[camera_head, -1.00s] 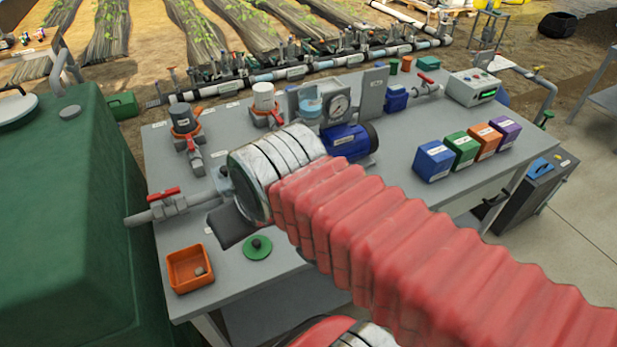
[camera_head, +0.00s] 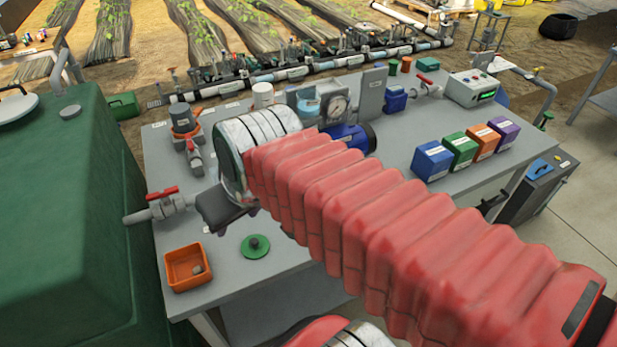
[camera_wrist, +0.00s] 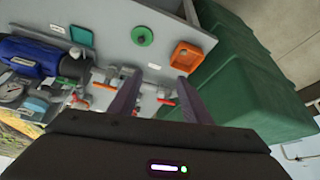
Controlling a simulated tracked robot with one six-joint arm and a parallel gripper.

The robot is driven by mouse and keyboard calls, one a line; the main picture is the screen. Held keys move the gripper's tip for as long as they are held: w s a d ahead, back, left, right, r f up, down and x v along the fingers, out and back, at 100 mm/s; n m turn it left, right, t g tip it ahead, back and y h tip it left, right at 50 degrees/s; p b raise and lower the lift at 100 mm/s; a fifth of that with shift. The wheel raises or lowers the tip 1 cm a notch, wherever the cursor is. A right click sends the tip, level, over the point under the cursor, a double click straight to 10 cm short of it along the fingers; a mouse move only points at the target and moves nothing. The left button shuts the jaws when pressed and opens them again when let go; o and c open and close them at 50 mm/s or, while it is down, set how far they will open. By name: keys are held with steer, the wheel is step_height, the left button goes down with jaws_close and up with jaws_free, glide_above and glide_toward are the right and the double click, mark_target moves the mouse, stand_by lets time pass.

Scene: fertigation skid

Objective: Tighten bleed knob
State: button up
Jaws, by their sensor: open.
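My gripper (camera_wrist: 158,76) is open in the wrist view, its two dark fingers apart with nothing held between them. In the head view its dark body (camera_head: 222,207) shows below the end of my arm, over the left part of the bench; its fingertips are hidden there. Between and beyond the fingers, the wrist view shows grey pipe fittings and a red-handled valve (camera_wrist: 166,101). A small part that is surely the bleed knob cannot be made out. A green disc with a dark knob in its middle (camera_head: 255,246) lies on the bench; the wrist view shows it too (camera_wrist: 142,36).
An orange tray (camera_head: 186,268) with a small grey piece stands at the bench's front left. A red-handled valve (camera_head: 162,203) joins the green tank (camera_head: 60,220).

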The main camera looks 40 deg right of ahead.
steer(key=w+d+f+m, duration=0.1)
steer(key=w+d+f, duration=0.2)
steer(key=d, duration=0.7)
steer(key=w+d+f+m, duration=0.1)
steer(key=w+d+f, duration=0.2)
steer(key=d, duration=0.7)
steer(key=w+d+f+m, duration=0.1)
steer(key=w+d+f, duration=0.2)
steer(key=d, duration=0.8)
steer(key=shift+w+f+y, duration=0.15)
steer(key=shift+f+y, duration=0.05)
steer(key=shift+y, duration=0.1)
steer(key=shift+f, duration=0.1)
steer(key=x, duration=1.3)
steer(key=shift+f, duration=0.35)
steer(key=shift+c, duration=0.6)
steer(key=c, duration=0.9)
